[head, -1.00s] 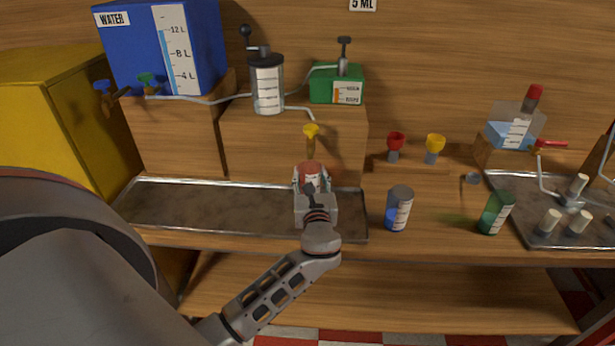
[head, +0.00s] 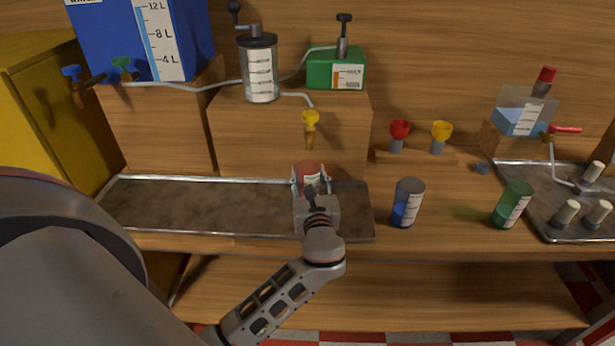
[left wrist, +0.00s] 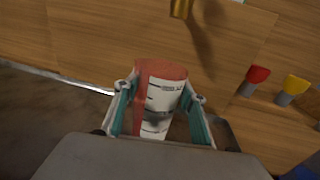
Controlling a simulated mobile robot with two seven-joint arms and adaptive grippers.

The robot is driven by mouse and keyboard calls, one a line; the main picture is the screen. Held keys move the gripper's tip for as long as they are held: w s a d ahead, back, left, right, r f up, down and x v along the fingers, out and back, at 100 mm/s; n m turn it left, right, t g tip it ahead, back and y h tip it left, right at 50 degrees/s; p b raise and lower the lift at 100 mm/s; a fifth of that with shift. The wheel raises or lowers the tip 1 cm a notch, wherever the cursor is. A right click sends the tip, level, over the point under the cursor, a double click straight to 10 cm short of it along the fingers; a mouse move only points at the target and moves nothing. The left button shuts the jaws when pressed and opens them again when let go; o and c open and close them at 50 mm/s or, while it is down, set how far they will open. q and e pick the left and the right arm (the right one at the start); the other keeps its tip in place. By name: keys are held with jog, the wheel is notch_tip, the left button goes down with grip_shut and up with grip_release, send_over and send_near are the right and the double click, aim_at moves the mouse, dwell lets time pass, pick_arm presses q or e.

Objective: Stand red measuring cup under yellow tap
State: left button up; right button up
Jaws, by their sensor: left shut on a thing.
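The red measuring cup (head: 308,173) is between the fingers of my left gripper (head: 311,184), which is shut on it, over the right part of the metal tray. In the left wrist view the cup (left wrist: 160,92) shows its white scale label, with a teal-padded finger on each side. The yellow tap (head: 310,120) is on the front of the wooden block, beyond and above the cup. Its brass spout shows at the top of the left wrist view (left wrist: 181,8). The cup's base is hidden, so I cannot tell whether it touches the tray. My right gripper is not in view.
The metal tray (head: 150,205) runs along the counter. A blue cup (head: 407,203) and a green cup (head: 512,204) stand to the right. Red (head: 399,130) and yellow (head: 441,131) funnel-like pieces stand behind them. A second tray with white pegs is at the far right.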

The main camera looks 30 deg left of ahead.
pick_arm(q)
jog(key=shift+s+d+r, duration=0.1)
jog(key=shift+d+r, duration=0.05)
jog(key=shift+r, duration=0.05)
jog(key=shift+f, duration=0.1)
jog(key=shift+f, duration=0.15)
jog(key=o, duration=1.1)
jog(key=v, duration=1.2)
jog(key=shift+r, duration=0.2)
